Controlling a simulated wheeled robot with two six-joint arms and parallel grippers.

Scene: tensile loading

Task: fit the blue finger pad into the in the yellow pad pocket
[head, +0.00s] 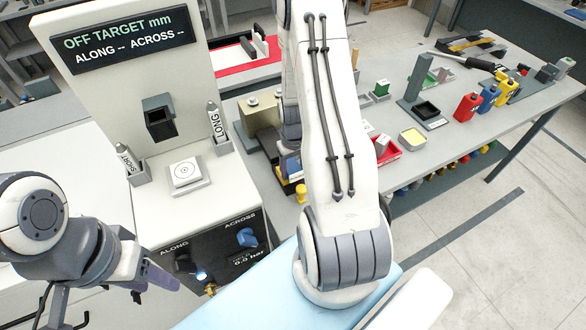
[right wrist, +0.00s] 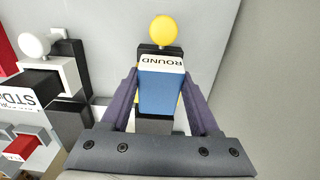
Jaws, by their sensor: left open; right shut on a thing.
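The blue finger pad (right wrist: 160,92), with a white top labelled ROUND, is between the purple fingers of my right gripper (right wrist: 160,85), which is shut on it. A yellow ball knob (right wrist: 163,30) stands just beyond the pad, on a dark holder (right wrist: 153,124) partly hidden by the pad. I cannot tell whether the pad is above or inside the pocket there. In the head view the blue pad (head: 292,166) and yellow knob (head: 301,192) show left of my arm; that gripper is mostly hidden. My left gripper (head: 150,286) is open and empty at lower left.
A holder with a white knob (right wrist: 33,45) and a block labelled STD (right wrist: 18,98) stand left of the pad. The machine with its display (head: 125,38) is at left. Red, blue and yellow bottles (head: 488,98) stand on the bench at right.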

